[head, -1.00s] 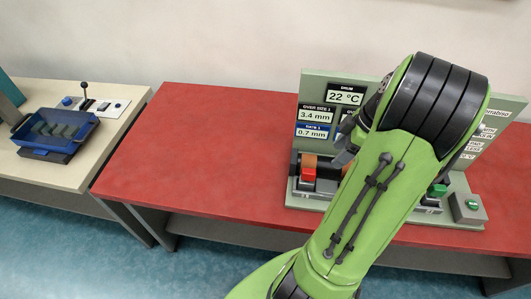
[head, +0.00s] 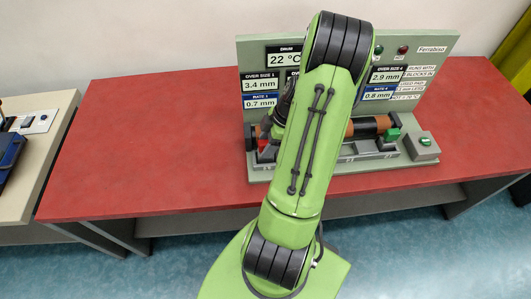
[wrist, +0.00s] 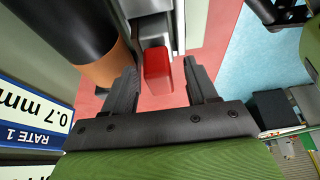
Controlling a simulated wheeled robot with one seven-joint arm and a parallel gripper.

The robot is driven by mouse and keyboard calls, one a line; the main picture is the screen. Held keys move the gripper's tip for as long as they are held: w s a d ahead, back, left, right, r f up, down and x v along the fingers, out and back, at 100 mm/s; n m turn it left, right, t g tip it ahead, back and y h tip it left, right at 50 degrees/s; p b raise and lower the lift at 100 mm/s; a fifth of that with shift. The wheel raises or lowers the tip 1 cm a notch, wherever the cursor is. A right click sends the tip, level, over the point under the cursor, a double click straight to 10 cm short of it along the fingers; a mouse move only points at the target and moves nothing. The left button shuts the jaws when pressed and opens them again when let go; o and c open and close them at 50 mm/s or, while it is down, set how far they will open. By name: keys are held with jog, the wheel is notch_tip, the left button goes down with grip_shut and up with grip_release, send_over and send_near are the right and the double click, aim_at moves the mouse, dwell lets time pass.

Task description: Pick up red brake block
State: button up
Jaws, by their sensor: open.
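The red brake block (wrist: 157,72) shows in the wrist view between the two dark fingers of my gripper (wrist: 163,78). The fingers are apart, one on each side of the block, with a visible gap at least on the right side. In the head view the red block (head: 266,146) is a small patch at the left end of the grey mechanism base, mostly hidden by my gripper and arm. My gripper (head: 268,128) is partly hidden there too.
The brown and black drum (wrist: 85,45) lies close to my left finger in the wrist view. The upright display panel (head: 420,60) stands behind the mechanism. A green block (head: 393,135) and a green-button box (head: 424,143) are at right. The red tabletop (head: 140,140) is clear at left.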

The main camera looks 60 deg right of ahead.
jog(key=shift+w+a+f, duration=0.1)
jog(key=shift+w+f, duration=0.1)
jog(key=shift+f, duration=0.35)
jog(key=shift+r, duration=0.1)
grip_shut()
